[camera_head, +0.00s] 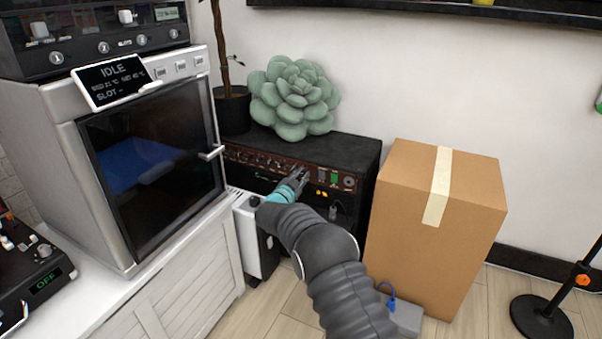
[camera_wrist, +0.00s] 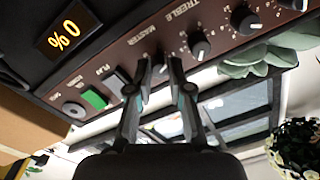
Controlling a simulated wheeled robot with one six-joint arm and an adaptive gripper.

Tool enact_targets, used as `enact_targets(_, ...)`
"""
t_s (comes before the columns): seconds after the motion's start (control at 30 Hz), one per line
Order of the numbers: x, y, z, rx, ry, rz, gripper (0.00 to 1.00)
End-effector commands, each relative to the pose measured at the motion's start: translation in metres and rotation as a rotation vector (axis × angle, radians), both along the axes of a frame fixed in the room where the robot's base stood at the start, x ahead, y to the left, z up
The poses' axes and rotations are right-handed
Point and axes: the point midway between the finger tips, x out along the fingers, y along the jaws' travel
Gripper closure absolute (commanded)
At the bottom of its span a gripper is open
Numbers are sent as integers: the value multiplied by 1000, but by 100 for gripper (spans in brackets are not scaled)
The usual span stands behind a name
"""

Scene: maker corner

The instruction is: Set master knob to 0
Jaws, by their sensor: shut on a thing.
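The black amplifier (camera_head: 352,150) stands against the wall, and its brown control panel (camera_wrist: 222,22) fills the upper part of the wrist view. The master knob (camera_wrist: 158,68) sits below the MASTER lettering, mostly hidden between the fingers. My gripper (camera_wrist: 159,72) is shut on this knob, one finger on each side. In the head view my gripper (camera_head: 298,176) reaches the panel's right part and hides the knob. An orange display (camera_wrist: 66,36) on the amplifier shows a 0 and a percent sign.
The treble knob (camera_wrist: 198,46) and further knobs sit close beside my fingers. A green button (camera_wrist: 94,98) is on the other side. A succulent (camera_head: 294,98) stands on the amplifier. A cardboard box (camera_head: 462,215) is close right, a white cabinet (camera_head: 185,290) with an oven left.

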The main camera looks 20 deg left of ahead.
Motion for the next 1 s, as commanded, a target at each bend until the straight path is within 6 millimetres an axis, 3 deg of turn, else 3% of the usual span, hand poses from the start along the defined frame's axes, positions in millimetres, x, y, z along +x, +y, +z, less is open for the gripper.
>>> enact_targets(0.5, 0, 1, 2, -455, 36, 2, 100)
enact_targets(1.0, 0, 1, 0, -663, 52, 2, 100)
